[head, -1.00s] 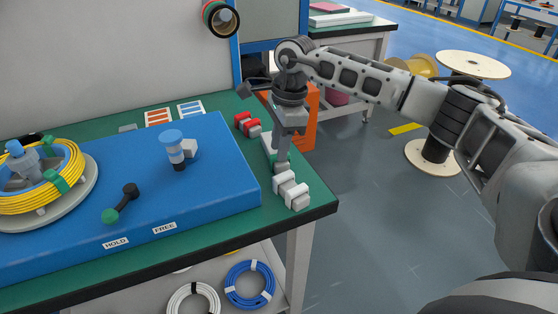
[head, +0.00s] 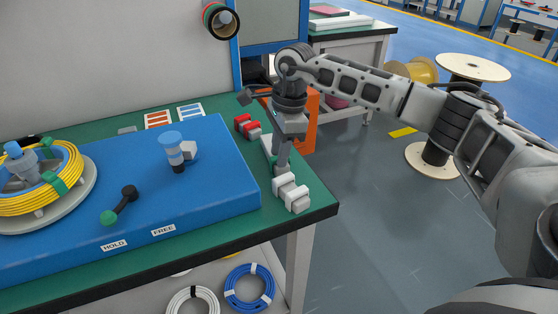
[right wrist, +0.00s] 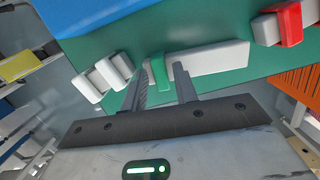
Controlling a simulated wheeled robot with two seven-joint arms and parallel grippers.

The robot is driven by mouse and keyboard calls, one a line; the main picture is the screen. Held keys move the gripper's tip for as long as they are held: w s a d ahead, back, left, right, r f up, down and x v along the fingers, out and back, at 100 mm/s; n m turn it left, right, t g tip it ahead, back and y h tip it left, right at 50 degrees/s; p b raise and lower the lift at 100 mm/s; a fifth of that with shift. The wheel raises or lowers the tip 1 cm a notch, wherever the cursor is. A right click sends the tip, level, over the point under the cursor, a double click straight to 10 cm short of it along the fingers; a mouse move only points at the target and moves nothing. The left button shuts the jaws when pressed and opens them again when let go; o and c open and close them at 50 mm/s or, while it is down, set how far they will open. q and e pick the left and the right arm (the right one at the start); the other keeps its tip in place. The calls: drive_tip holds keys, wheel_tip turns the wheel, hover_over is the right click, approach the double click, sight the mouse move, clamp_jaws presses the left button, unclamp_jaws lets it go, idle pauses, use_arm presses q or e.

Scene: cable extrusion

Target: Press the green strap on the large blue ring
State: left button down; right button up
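A yellow cable coil (head: 72,190) with green straps (head: 62,187) sits on a round grey turntable at the left of the head view. A blue cable ring (head: 249,287) with white ties lies on the shelf below. My right gripper (head: 282,166) points down at a white bar near the bench's right end. In the right wrist view its fingers (right wrist: 160,70) are apart, with a green strap (right wrist: 159,72) on the white bar (right wrist: 215,60) between them. I cannot tell whether they touch it. My left gripper is out of view.
A blue platform (head: 220,190) carries a green-knobbed lever (head: 120,205) and a blue-capped post (head: 171,145). White blocks (head: 291,192) and a red-strapped block (head: 247,127) flank the white bar. An orange box (head: 303,125) stands behind the bench. Floor to the right is partly clear.

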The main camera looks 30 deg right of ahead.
drive_tip(key=c, duration=0.6)
wheel_tip(320, 180, up, 8)
drive_tip(key=p, duration=0.5)
drive_tip(key=shift+p, duration=0.4)
